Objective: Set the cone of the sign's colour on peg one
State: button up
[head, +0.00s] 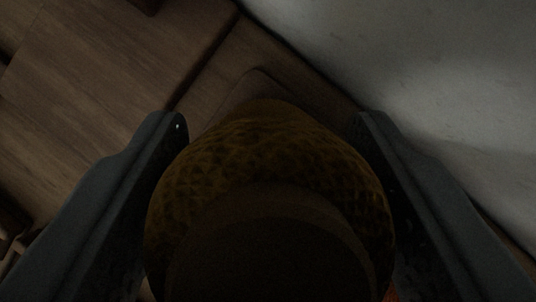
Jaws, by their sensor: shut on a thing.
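My gripper (268,165) is shut on a dark yellow-brown cone (265,150) with a textured, faceted surface. The cone fills the lower middle of the head view between the two grey fingers. Its near end is dark and hides much of what lies below it. The light is dim, so its exact colour is hard to tell. I see neither the sign nor peg one in this view.
A brown wooden surface (100,85) with plank edges spans the left. A wooden piece with a rounded corner (255,86) shows just beyond the cone. A pale wall-like surface (420,70) fills the upper right.

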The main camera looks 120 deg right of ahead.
jog(key=o, duration=1.8)
jog(key=shift+r, duration=0.1)
jog(key=shift+r, duration=3.9)
